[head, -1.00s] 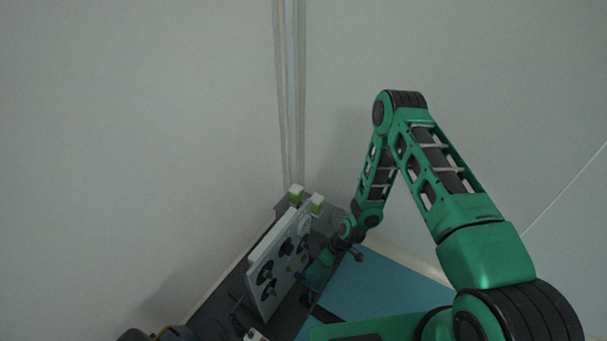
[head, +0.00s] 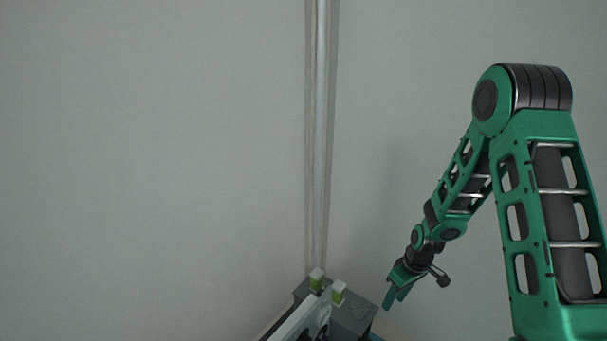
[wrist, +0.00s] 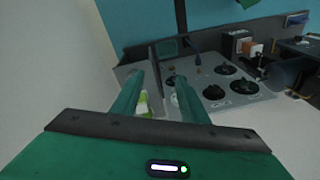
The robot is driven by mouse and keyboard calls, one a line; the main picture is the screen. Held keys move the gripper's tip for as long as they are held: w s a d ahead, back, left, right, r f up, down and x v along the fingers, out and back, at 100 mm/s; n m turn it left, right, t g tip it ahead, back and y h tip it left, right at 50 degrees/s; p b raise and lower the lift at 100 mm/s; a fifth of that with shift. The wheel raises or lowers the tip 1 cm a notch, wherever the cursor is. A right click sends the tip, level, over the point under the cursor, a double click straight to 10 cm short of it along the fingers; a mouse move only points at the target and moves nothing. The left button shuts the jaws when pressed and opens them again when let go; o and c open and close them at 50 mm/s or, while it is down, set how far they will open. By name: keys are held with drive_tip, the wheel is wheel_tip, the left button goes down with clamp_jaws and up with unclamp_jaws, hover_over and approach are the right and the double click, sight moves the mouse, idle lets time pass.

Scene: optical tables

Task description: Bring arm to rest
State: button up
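My gripper (head: 392,300) hangs at the end of my green arm in the head view, fingers pointing down, just right of the grey panel's end and above it. In the wrist view my gripper (wrist: 163,100) shows two green fingers apart with a gap between them. I see nothing held in that gap. Beyond the fingers is a grey panel (wrist: 262,95) with several round black parts on it. A green and white piece (wrist: 144,106) shows between the fingers, farther off.
Two green-and-white blocks (head: 338,290) top the grey panel (head: 300,318) at the bottom of the head view. A pale vertical pipe (head: 320,130) runs up the wall corner. Dark equipment (wrist: 275,70) stands at right in the wrist view.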

drive_tip(key=s+d+r+m+h, duration=0.1)
drive_tip(key=s+d+r+m, duration=0.1)
drive_tip(key=s+d+r, duration=0.35)
drive_tip(key=s+d+r+m, duration=0.2)
drive_tip(key=r, duration=0.7)
drive_tip(key=s+d+r+m+h, duration=0.1)
drive_tip(key=s+d+r+m, duration=0.1)
drive_tip(key=s+d+r, duration=0.35)
drive_tip(key=s+r+m, duration=0.3)
drive_tip(key=s+r, duration=0.3)
drive_tip(key=s, duration=0.3)
drive_tip(key=s+r+m, duration=0.3)
drive_tip(key=s+r, duration=0.2)
drive_tip(key=s, duration=0.4)
drive_tip(key=shift+s+r+m+g+y, duration=0.3)
drive_tip(key=shift+r, duration=0.1)
